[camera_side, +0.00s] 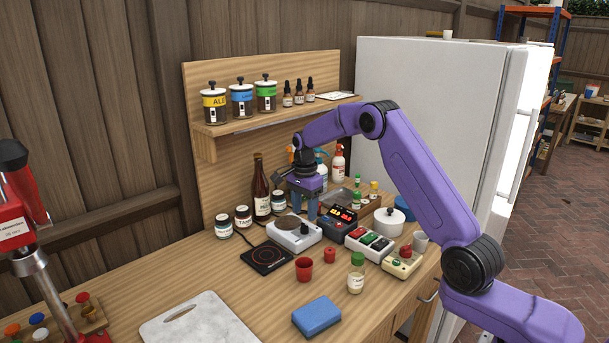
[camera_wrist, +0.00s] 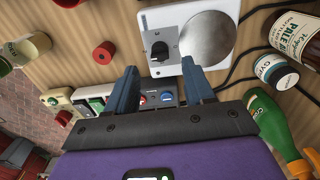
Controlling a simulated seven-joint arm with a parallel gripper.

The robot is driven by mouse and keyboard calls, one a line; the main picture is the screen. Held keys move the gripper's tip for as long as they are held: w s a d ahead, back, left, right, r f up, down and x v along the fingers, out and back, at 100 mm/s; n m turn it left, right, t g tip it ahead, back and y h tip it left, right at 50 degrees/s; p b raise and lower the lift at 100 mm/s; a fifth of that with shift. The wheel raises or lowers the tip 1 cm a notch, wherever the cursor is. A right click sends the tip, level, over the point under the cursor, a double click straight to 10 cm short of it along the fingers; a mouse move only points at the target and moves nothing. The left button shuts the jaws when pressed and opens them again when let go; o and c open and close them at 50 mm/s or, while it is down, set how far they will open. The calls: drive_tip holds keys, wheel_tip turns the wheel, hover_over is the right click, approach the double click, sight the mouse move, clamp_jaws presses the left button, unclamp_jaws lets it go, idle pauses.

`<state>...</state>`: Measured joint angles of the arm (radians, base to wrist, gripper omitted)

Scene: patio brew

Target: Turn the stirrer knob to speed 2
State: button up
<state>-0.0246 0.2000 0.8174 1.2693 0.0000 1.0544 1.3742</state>
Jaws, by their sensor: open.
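The stirrer (camera_side: 283,240) is a white box with a round grey plate, standing on the wooden bench; it also shows in the wrist view (camera_wrist: 212,12). Its black knob (camera_wrist: 159,50) sits on a pale dial panel beside the plate, and it shows small in the side view (camera_side: 304,229). The dial's speed marks are too small to read. My gripper (camera_wrist: 158,68) is open and empty. In the wrist view its two fingers lie either side of the knob's line, just short of it in the picture. In the side view my gripper (camera_side: 311,208) points down above the stirrer's back edge.
A black box with coloured buttons (camera_side: 340,222) stands close beside the stirrer, under my fingers in the wrist view. The shelf (camera_side: 225,127) overhangs behind. Front bench has free room.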

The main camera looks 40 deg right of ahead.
sight(304, 224)
wheel_tip(304, 224, up, 12)
drive_tip(key=shift+r, duration=0.2)
drive_tip(key=shift+a, duration=0.1)
idle(0.4)
drive_tip(key=s+a+r+n, duration=0.1)
drive_tip(key=s+a+n, duration=1.4)
drive_tip(key=s+a, duration=0.25)
drive_tip(key=s+d+f+n, duration=0.2)
drive_tip(key=s+n, duration=0.5)
drive_tip(key=s, duration=0.6)
drive_tip(key=s+d+f+n, duration=0.2)
drive_tip(key=s+n, duration=0.6)
drive_tip(key=s, duration=0.5)
drive_tip(key=shift+s+d+f, duration=0.2)
drive_tip(key=shift+s+f, duration=0.1)
drive_tip(key=shift+f, duration=0.45)
